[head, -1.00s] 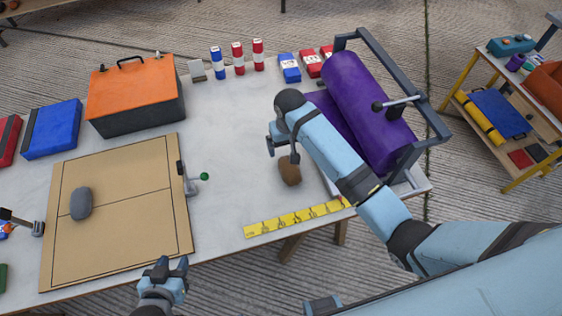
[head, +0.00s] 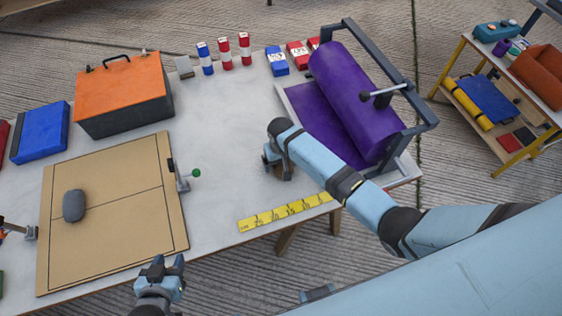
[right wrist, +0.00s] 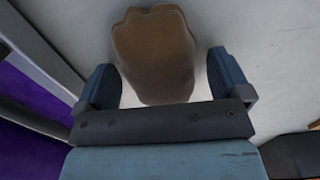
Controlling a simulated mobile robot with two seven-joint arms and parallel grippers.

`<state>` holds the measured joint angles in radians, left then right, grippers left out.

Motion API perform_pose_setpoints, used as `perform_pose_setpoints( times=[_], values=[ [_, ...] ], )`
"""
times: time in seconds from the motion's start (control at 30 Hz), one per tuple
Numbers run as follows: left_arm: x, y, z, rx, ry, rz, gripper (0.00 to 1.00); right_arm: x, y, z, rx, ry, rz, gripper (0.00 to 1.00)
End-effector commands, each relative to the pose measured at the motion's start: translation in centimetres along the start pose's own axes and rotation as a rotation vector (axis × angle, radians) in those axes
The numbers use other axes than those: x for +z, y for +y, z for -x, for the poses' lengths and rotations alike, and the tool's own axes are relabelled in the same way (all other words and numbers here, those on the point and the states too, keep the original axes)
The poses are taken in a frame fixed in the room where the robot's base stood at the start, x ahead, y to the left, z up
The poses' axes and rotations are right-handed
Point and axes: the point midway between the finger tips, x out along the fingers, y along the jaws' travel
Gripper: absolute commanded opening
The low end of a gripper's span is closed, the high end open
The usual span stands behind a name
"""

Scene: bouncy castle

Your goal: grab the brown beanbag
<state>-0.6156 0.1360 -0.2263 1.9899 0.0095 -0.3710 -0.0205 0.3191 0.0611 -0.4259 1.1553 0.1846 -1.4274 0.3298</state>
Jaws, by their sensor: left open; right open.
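The brown beanbag (right wrist: 155,52) lies on the white tabletop, between and just beyond the two open fingers of my right gripper (right wrist: 160,85) in the right wrist view. I cannot tell whether the fingers touch it. In the head view my right gripper (head: 277,163) is low over the table and hides most of the brown beanbag (head: 287,171). My left gripper (head: 160,270) is open and empty in front of the table's near edge, beside the tan board.
A purple roller (head: 355,100) in a grey frame stands right of my right gripper. A yellow tape strip (head: 285,212) lies along the near edge. The tan board (head: 120,200) holds a grey beanbag (head: 74,205). An orange toolbox (head: 123,90) stands at the back.

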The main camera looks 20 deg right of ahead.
Motion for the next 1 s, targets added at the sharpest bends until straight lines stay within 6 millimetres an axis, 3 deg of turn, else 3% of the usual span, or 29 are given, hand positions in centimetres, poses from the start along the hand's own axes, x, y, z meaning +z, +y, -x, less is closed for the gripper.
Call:
perform_pose_setpoints(
  times=[0.27, 0.5, 0.57, 0.83, 1.0],
  values=[
    [0.0, 0.0, 0.0, 0.001, -0.001, 0.000, 0.43, 0.0, 0.0, -0.3, 0.000, 0.000, 0.000, 0.93],
    [0.1, 0.2, 0.0, 0.004, -0.002, 0.000, 0.43, 0.0, 0.0, -0.3, -0.001, 0.000, 0.000, 0.38],
    [0.1, 0.2, 0.0, 0.004, -0.002, 0.000, 0.43, -0.1, 0.0, -0.2, -0.001, 0.001, 0.000, 0.26],
    [0.1, 0.2, 0.1, 0.004, -0.003, 0.000, 0.43, -0.1, 0.0, 0.0, -0.001, 0.002, 0.000, 0.26],
    [0.0, 0.2, 0.1, 0.004, -0.002, 0.000, 0.43, -0.1, 0.0, 1.2, -0.002, 0.003, 0.000, 0.26]
  ],
)
